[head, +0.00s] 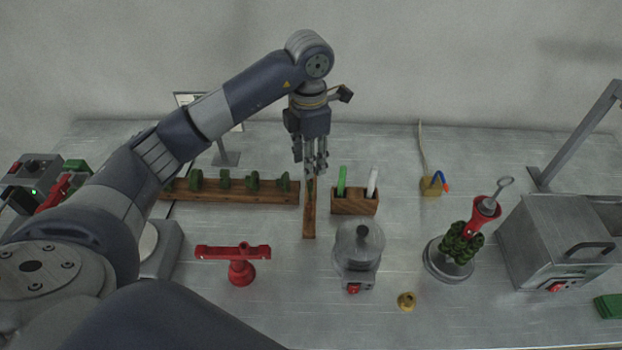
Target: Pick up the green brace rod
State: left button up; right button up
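My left gripper (310,172) points straight down over the back end of a narrow wooden bar (309,222). Its fingers look close together, and I cannot tell whether they are open or shut. A small bit of green shows at the fingertips, mostly hidden by them; I cannot tell whether it is the brace rod or whether the fingers touch it. A green stick (342,180) stands upright in a wooden block (354,208), beside a white stick (372,181), to the right of the gripper. My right gripper is not in view.
A wooden rack (230,197) with several green pieces stands left of the gripper. A red stand (240,262), a clear-topped pot (358,250), a green wax tree on a round base (450,262) and a grey machine (552,240) occupy the table. The front middle is fairly clear.

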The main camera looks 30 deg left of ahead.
aim_at(310, 183)
pick_arm(q)
notch_tip(310, 183, down, 4)
jog(key=shift+s+f+p, duration=0.1)
jog(key=shift+p, duration=0.35)
jog(key=shift+f+p, duration=0.3)
jog(key=f, duration=0.1)
jog(key=f+p, duration=0.1)
jog(key=f, duration=0.1)
jog(key=shift+w+d+f+p, duration=0.1)
jog(key=shift+w+f+p, duration=0.2)
jog(key=shift+p, duration=0.1)
jog(key=shift+f, duration=0.55)
grip_shut()
